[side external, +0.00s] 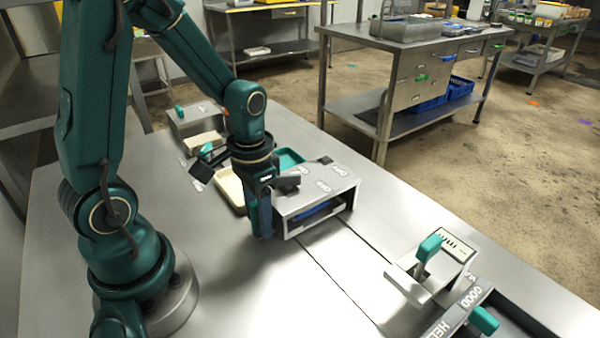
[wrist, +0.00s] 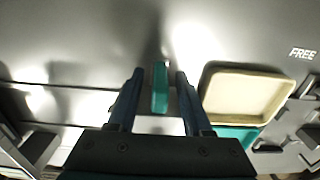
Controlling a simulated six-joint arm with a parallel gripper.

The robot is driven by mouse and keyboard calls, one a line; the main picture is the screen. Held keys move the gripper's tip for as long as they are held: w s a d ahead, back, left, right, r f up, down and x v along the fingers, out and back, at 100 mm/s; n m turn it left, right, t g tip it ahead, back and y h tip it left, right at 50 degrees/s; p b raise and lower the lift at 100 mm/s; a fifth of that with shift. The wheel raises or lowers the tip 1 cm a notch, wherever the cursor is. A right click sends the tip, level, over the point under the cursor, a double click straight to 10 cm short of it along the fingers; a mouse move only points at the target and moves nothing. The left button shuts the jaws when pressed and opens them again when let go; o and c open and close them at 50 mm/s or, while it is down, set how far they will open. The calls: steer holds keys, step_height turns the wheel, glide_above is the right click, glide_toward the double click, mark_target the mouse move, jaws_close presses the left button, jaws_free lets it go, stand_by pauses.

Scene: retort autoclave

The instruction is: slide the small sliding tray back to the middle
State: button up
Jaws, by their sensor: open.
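My gripper (side external: 263,230) points down over the grey table, left of a metal box (side external: 318,190) with an open front. In the wrist view my gripper (wrist: 158,82) is open, with an upright teal handle (wrist: 160,88) between its fingers, apart from both. What the handle is fixed to is hidden, so I cannot tell if it belongs to the small sliding tray. A cream tray (wrist: 250,93) lies to the right of the fingers, with a teal tray (wrist: 237,134) just below it in the picture. In the side view the cream tray (side external: 229,186) is behind my gripper, the teal tray (side external: 289,159) farther back.
A metal fixture with a teal handle (side external: 429,247) stands at the front right, near a labelled rail (side external: 460,310) with another teal handle (side external: 484,320). A metal box (side external: 195,117) stands at the back left. Bare table lies in front of my gripper.

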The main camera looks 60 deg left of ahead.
jaws_close()
stand_by(1.4)
